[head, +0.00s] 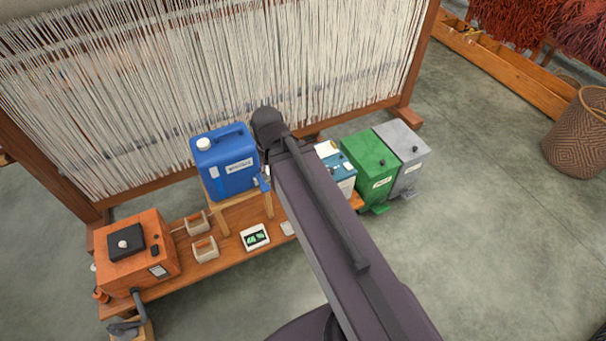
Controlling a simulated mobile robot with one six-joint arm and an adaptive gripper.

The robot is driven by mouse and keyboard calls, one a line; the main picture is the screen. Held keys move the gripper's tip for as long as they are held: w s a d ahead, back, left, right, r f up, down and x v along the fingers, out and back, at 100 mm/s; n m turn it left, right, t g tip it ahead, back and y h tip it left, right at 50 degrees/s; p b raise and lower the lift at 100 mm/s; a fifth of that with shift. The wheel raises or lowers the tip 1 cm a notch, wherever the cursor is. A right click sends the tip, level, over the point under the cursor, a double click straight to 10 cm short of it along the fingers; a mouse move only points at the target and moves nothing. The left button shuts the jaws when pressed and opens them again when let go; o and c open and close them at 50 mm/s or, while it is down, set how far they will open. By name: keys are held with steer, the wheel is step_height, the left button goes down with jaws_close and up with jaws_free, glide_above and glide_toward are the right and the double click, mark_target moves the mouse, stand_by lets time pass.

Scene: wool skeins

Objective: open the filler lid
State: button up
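No part is labelled legibly as the filler lid. An orange box-shaped machine (137,262) stands at the left end of the low wooden bench. A black square lid (126,243) with a pale knob lies flat on its top and looks shut. A blue jerrycan (227,165) with a white cap (204,144) stands on a small wooden stand; its cap is on. A teal and white box (338,170) is partly hidden behind my arm. My arm crosses the middle of the view, and my gripper cannot be made out.
The bench (215,270) also carries two small wooden-topped blocks (205,249) and a white device with a green display (255,238). Green (370,163) and grey (403,155) bins stand right. A loom with pale threads (200,70) rises behind. The right floor is clear up to a woven basket (580,135).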

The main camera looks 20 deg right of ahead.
steer(key=shift+a, duration=0.1)
steer(key=o, duration=0.6)
steer(key=shift+w+f, duration=0.1)
steer(key=shift+f, duration=0.05)
steer(key=w+d+f+t+b, duration=0.1)
steer(key=w+d+f+b, duration=0.5)
steer(key=f+b, duration=0.4)
steer(key=w+d+f+t+b, duration=0.2)
steer(key=w+d+f+b, duration=0.5)
steer(key=d+f+b, duration=0.2)
steer(key=w+d+f+t+b, duration=0.1)
steer(key=w+d+f+b, duration=0.6)
steer(key=f+b, duration=0.4)
steer(key=shift+w+d+f+t+b, duration=0.3)
steer(key=shift+d+f+b, duration=0.1)
steer(key=shift+b, duration=0.85)
steer(key=shift+a+f, duration=0.1)
steer(key=b+x, duration=1.2)
steer(key=x, duration=0.1)
steer(key=shift+a+f+b, duration=0.1)
steer(key=shift+f+b, duration=0.2)
steer(key=shift+b, duration=0.1)
